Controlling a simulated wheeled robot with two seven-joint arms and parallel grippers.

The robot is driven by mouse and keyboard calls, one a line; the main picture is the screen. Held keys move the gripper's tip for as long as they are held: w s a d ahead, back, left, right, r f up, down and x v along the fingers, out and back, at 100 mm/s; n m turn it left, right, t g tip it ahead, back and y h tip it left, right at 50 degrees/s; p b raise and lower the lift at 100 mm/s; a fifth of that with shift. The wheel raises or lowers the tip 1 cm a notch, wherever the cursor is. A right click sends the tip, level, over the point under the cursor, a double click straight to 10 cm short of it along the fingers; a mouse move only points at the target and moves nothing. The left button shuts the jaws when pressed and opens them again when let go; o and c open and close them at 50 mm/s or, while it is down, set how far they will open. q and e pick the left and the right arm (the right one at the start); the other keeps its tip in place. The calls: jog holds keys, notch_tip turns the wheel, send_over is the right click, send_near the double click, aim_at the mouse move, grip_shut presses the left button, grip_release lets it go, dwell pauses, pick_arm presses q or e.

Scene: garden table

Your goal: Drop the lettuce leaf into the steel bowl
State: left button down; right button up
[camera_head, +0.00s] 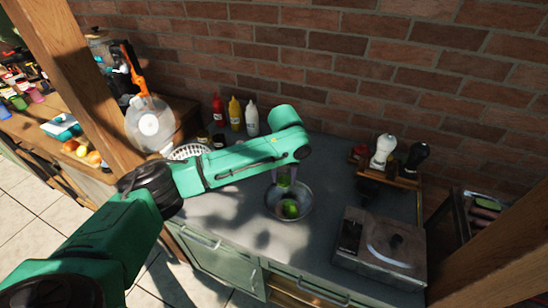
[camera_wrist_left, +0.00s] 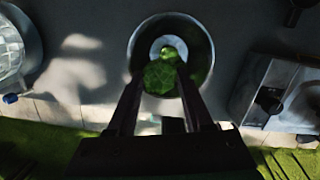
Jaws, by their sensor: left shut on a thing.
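The steel bowl (camera_head: 306,198) stands on the grey counter in the head view, below my left gripper. It also shows in the left wrist view (camera_wrist_left: 203,46), straight ahead of the fingers. My left gripper (camera_head: 283,176) points down over the bowl and is shut on the green lettuce leaf (camera_wrist_left: 160,78). The leaf shows between the two fingertips and overlaps the bowl in the wrist view. My right gripper is not in view.
A steel appliance with a lid (camera_head: 388,244) stands right of the bowl. Pepper and salt mills (camera_head: 384,151) stand behind it. Red, yellow and white bottles (camera_head: 235,113) stand along the brick wall. A white basket (camera_head: 188,151) is at the left. The counter left of the bowl is clear.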

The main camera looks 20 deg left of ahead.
pick_arm(q)
jog(key=shift+s+d+f, duration=0.15)
jog(key=shift+d+f, duration=0.1)
jog(key=shift+d, duration=0.25)
jog(key=f+b, duration=0.2)
jog(key=a+f+b, duration=0.1)
jog(key=f+b, duration=0.3)
jog(key=shift+w+a, duration=0.25)
jog(key=shift+d+f+b, duration=0.15)
jog(key=shift+f+b, duration=0.05)
jog(key=shift+b, duration=0.1)
jog(key=shift+d, duration=0.15)
jog(key=shift+s+r, duration=0.1)
jog(key=shift+r, duration=0.05)
jog(key=shift+c, duration=1.1)
grip_release()
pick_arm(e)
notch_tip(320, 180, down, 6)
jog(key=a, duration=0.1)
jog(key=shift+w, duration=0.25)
